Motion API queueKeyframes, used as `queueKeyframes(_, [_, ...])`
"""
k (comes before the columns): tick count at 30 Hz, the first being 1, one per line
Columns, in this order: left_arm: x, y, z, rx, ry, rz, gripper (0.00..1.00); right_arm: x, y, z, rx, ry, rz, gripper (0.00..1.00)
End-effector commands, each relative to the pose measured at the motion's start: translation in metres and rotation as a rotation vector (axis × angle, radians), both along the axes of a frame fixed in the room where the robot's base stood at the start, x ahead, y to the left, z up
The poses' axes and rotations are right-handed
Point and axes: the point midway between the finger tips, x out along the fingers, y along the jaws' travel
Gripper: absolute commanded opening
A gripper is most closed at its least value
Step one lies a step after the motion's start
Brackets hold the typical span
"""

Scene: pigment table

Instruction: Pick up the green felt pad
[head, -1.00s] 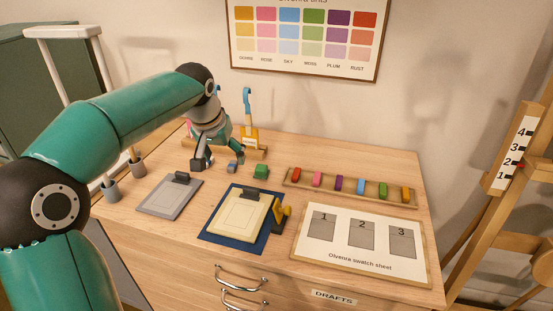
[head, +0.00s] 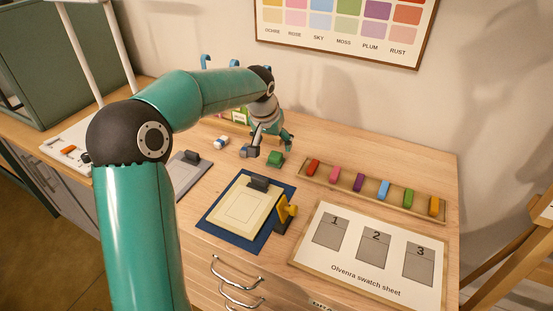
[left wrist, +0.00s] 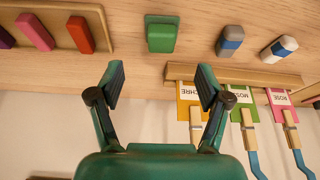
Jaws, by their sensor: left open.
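The green felt pad (head: 275,158) is a small green block lying on the wooden table, left of the long colour tray in the head view. In the left wrist view the pad (left wrist: 161,36) lies at the top middle, beyond the fingertips and roughly in line with the gap between them. My left gripper (head: 270,148) is above the table close to the pad in the head view. In the left wrist view its two fingers (left wrist: 160,80) are spread wide with nothing between them. My right gripper is not in view.
A tray (head: 325,182) of several coloured blocks stands right of the pad. A rack (left wrist: 255,76) holds labelled cards with pegs. A clipboard (head: 229,206) on a blue mat and a swatch sheet (head: 345,255) lie nearer the front.

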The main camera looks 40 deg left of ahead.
Motion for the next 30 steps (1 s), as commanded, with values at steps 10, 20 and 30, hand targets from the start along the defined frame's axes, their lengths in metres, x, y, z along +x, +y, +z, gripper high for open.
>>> queueKeyframes(10, [0.009, 0.004, -0.026, 0.0, 0.001, 0.0, 0.77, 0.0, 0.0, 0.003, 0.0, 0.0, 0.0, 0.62])
queueKeyframes(20, [0.021, 0.01, -0.066, 0.0, 0.001, 0.0, 0.77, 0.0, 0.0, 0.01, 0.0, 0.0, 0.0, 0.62])
queueKeyframes(30, [0.023, 0.01, -0.069, 0.002, -0.001, 0.0, 0.67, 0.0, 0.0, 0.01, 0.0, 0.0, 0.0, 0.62])
